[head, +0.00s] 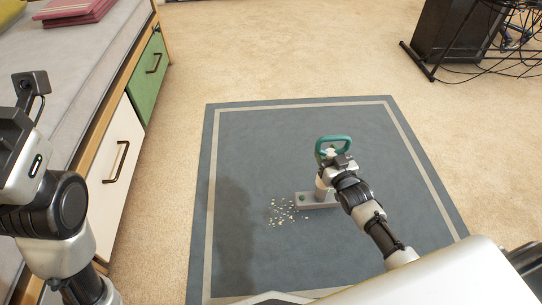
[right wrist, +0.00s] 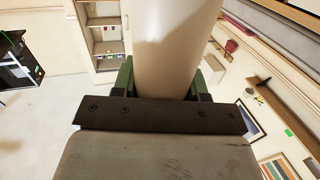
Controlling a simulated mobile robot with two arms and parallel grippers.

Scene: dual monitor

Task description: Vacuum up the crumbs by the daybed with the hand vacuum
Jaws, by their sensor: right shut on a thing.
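The hand vacuum (head: 318,200) has a green loop handle, a pale body and a flat grey head low over the dark rug (head: 270,140). The pale crumbs (head: 283,212) lie scattered on the rug at the left end of that head. My right gripper (head: 334,165) is shut on the vacuum below the loop; its fingers are mostly hidden in the head view. In the right wrist view the pale vacuum body (right wrist: 178,50) fills the middle, beyond a dark bar. My left arm stands at the left edge; its fingers do not show.
The daybed (head: 85,75) runs along the left, with a white drawer (head: 115,175), a green drawer (head: 151,80) and red folded cloths (head: 75,10) on top. A black cabinet (head: 450,30) and cables stand at the upper right. The carpet around the rug is clear.

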